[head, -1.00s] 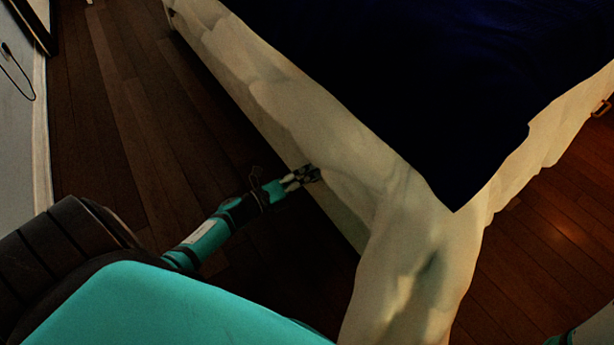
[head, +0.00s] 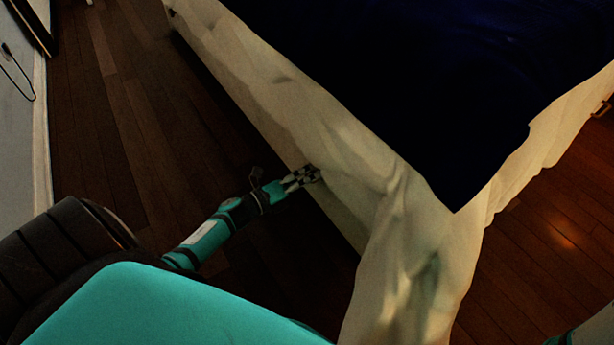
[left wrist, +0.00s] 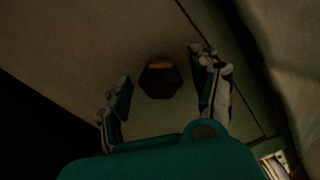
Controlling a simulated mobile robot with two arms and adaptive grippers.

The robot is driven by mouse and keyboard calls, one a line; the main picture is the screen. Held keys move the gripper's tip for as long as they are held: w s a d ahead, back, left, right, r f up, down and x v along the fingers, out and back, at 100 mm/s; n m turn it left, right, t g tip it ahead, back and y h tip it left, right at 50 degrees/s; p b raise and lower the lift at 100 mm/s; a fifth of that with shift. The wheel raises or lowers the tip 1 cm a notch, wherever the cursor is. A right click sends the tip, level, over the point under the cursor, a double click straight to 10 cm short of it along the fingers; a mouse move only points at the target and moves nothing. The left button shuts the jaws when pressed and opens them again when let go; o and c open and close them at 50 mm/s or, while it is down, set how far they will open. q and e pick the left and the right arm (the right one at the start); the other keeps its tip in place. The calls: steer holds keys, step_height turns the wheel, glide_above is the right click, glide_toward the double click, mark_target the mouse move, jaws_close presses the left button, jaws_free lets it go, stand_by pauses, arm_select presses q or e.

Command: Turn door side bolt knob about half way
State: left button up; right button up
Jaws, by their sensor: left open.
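A dark, hexagonal bolt knob (left wrist: 160,80) with a brownish-orange upper face sits on a flat, pale panel (left wrist: 80,50) in the left wrist view. My left gripper (left wrist: 161,68) is open, with one finger on each side of the knob. A gap shows between the knob and each finger, so I see no grip on it. In the head view my left gripper (head: 303,177) is low at the side of the bed, by the hanging pale cloth. The knob is hidden there. My right gripper is not in view.
The bed carries a dark blue cover (head: 430,80) over a pale draped sheet (head: 400,240), which hangs close to my left gripper. Dark wooden floor (head: 130,130) lies clear left of the bed. A pale wall (head: 20,130) stands at the far left.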

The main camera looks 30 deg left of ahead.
arm_select(q)
steer(key=v, duration=1.2)
steer(key=shift+d+f, duration=0.1)
steer(key=shift+d, duration=0.05)
